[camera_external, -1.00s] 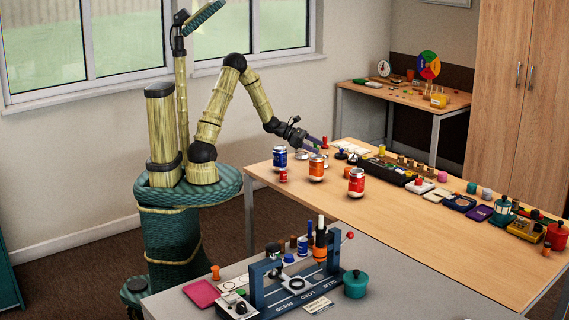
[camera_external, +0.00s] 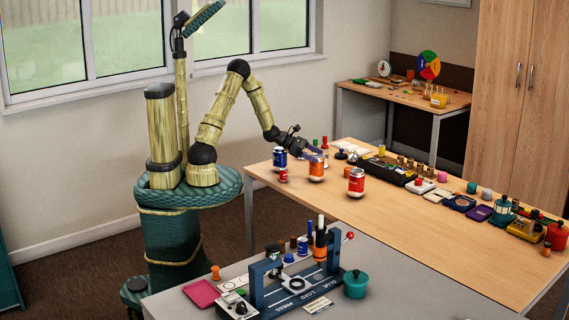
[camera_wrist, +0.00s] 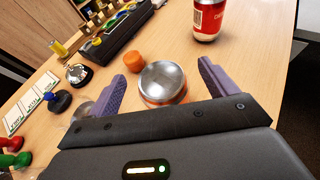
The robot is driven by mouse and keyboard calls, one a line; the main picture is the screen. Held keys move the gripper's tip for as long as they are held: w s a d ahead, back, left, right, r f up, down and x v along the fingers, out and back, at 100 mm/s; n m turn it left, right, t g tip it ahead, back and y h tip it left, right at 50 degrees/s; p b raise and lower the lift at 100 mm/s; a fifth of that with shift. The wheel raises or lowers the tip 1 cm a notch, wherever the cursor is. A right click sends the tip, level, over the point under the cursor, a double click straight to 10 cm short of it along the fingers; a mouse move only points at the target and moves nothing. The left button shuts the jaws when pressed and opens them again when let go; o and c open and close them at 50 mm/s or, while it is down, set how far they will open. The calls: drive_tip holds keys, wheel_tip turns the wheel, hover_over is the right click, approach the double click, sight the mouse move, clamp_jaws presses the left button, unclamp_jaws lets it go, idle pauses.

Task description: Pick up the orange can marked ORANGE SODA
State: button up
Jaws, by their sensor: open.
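The orange can (camera_external: 316,170) stands upright on the wooden table, between a blue can and a red can. In the wrist view its silver top and a strip of its orange side (camera_wrist: 162,84) show between my fingers; its label cannot be read. My gripper (camera_external: 314,156) is open and sits at the can's upper part, seen from outside. In the wrist view the two purple fingers of my gripper (camera_wrist: 160,82) stand apart, one on each side of the can, with gaps. The can's lower part is hidden in the wrist view.
The blue can (camera_external: 279,159) and a small red piece (camera_external: 283,175) stand left of the orange can. The red can (camera_external: 356,182) stands to its right. A small orange piece (camera_wrist: 134,61), a bell (camera_wrist: 77,74) and a black tray (camera_wrist: 118,33) lie beyond it.

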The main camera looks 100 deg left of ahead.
sight(321, 164)
wheel_tip(321, 164, down, 3)
drive_tip(key=shift+f+b, duration=0.1)
drive_tip(key=shift+b, duration=0.2)
drive_tip(key=x, duration=0.2)
drive_tip(key=shift+w, duration=0.3)
drive_tip(key=shift+w+d, duration=0.15)
drive_tip(key=shift+w, duration=0.15)
drive_tip(key=shift+s, duration=0.1)
drive_tip(key=c, duration=1.1)
drive_tip(key=shift+o, duration=0.2)
